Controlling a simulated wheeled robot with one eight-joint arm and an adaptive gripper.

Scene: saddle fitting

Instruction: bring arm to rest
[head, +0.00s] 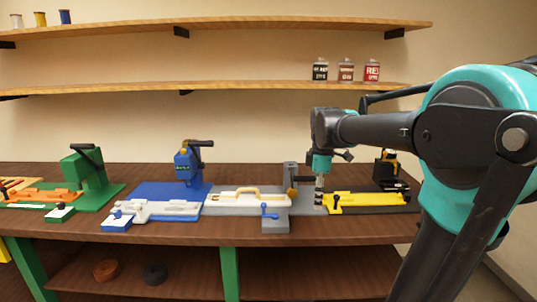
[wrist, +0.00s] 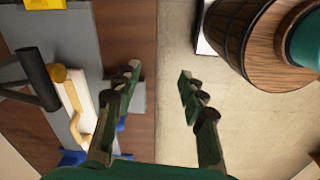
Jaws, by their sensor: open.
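My gripper (head: 318,200) hangs pointing down at the end of my arm, which reaches in from the right in the head view. It appears in front of the gap between the grey station (head: 302,206) and the yellow station (head: 372,203). In the wrist view the two dark green fingers of my gripper (wrist: 159,75) are spread apart with nothing between them. Below them are the front edge of the wooden bench (wrist: 140,30) and the pale floor (wrist: 177,40). The exact height over the bench cannot be told.
Wall shelves (head: 250,86) hold cans and spools. A lower shelf (head: 280,275) holds two rings. Floor lies clear before the bench.

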